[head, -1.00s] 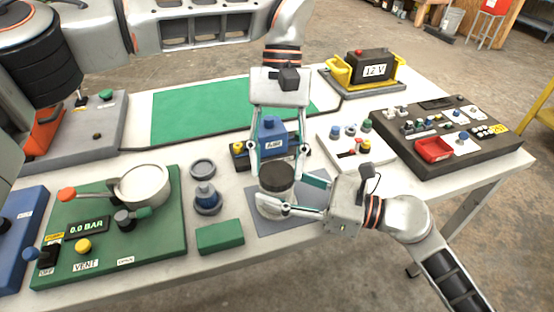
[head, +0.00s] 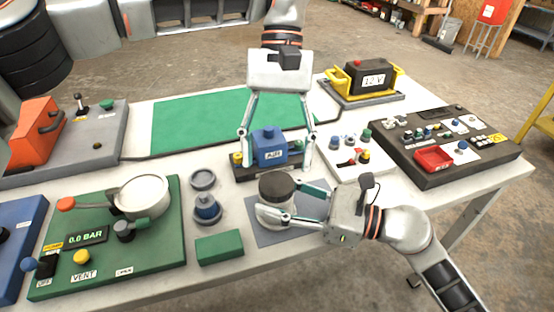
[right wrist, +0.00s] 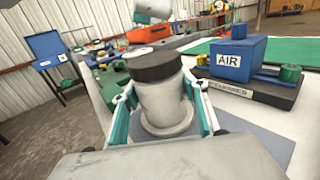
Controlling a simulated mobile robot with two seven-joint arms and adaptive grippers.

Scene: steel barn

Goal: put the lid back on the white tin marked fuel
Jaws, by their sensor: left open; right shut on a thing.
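The white tin (head: 272,216) stands on a grey mat (head: 312,222) at the front middle of the table. A dark lid (head: 277,187) sits on top of it; the lid also shows in the right wrist view (right wrist: 154,66). I cannot see a fuel label on the side facing me. My right gripper (head: 288,205) is shut on the tin's body from the right, one finger on each side. My left gripper (head: 275,163) is open and empty, just behind and above the lid, with its fingers either side of the blue AIR box (head: 268,146) in the picture.
A green panel (head: 160,240) with a gauge and pot is further left. A white switch plate (head: 375,160) and a dark console (head: 450,165) stand right. The green mat (head: 200,125) behind is clear.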

